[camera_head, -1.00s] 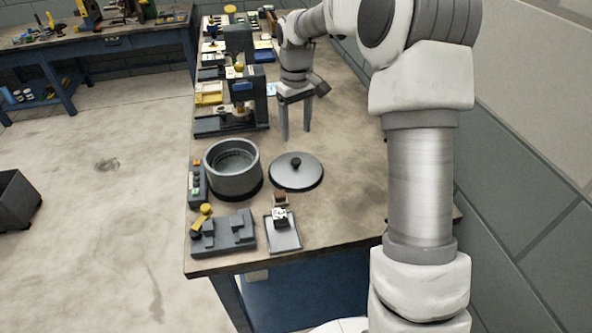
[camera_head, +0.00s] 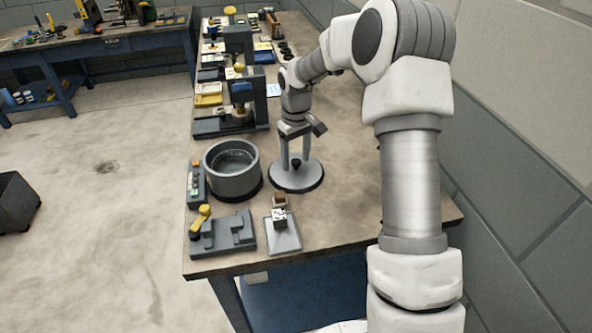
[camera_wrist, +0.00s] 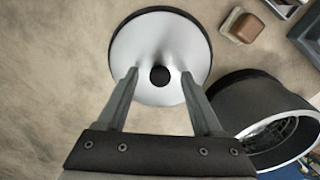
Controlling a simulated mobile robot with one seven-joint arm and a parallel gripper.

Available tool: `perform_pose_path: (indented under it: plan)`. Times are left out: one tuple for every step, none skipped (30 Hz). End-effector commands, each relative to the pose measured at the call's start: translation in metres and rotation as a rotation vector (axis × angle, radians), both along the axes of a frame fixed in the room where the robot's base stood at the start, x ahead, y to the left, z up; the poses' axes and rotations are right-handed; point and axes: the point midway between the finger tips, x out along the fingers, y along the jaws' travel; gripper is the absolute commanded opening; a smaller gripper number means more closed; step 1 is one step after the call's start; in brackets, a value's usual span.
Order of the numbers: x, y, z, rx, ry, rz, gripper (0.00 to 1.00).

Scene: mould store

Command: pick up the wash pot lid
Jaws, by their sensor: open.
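The wash pot lid (camera_head: 310,178) is a round grey disc with a dark rim and a small black knob (camera_head: 296,164). It lies flat on the bench, right of the open wash pot (camera_head: 234,184). My gripper (camera_head: 295,160) is open and points down over the lid. In the wrist view the lid (camera_wrist: 150,45) fills the upper middle, and its knob (camera_wrist: 160,76) sits between the two fingertips (camera_wrist: 160,72), with a gap on each side. I cannot tell how far the tips are above the lid. The pot (camera_wrist: 260,105) also shows at lower right there.
A press (camera_head: 243,100) stands behind the pot. The bench right of the lid is clear.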

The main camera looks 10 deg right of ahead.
Motion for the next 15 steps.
perform_pose_path:
  plan:
    - [0.0001, 0.0000, 0.0003, 0.000, 0.000, 0.000, 0.68]
    - [0.0001, 0.0000, 0.0003, 0.000, 0.000, 0.000, 0.62]
    - [0.0001, 0.0000, 0.0003, 0.000, 0.000, 0.000, 0.55]
    - [0.0001, 0.0000, 0.0004, 0.000, 0.000, 0.000, 0.50]
    - [0.0001, 0.0000, 0.0004, 0.000, 0.000, 0.000, 0.44]
    - [0.0001, 0.0000, 0.0004, 0.000, 0.000, 0.000, 0.37]
    - [0.0001, 0.0000, 0.0005, 0.000, 0.000, 0.000, 0.32]
    - [0.0001, 0.0000, 0.0005, 0.000, 0.000, 0.000, 0.26]
    - [0.0001, 0.0000, 0.0005, 0.000, 0.000, 0.000, 0.19]
    - [0.0001, 0.0000, 0.0005, 0.000, 0.000, 0.000, 0.14]
    - [0.0001, 0.0000, 0.0005, 0.000, 0.000, 0.000, 0.08]
    - [0.0002, 0.0001, 0.0006, 0.000, 0.000, 0.000, 0.01]
    - [0.0002, 0.0001, 0.0006, 0.000, 0.000, 0.000, 0.00]
    - [0.0002, 0.0001, 0.0006, 0.000, 0.000, 0.000, 0.00]
    - [0.0002, 0.0001, 0.0006, 0.000, 0.000, 0.000, 0.00]
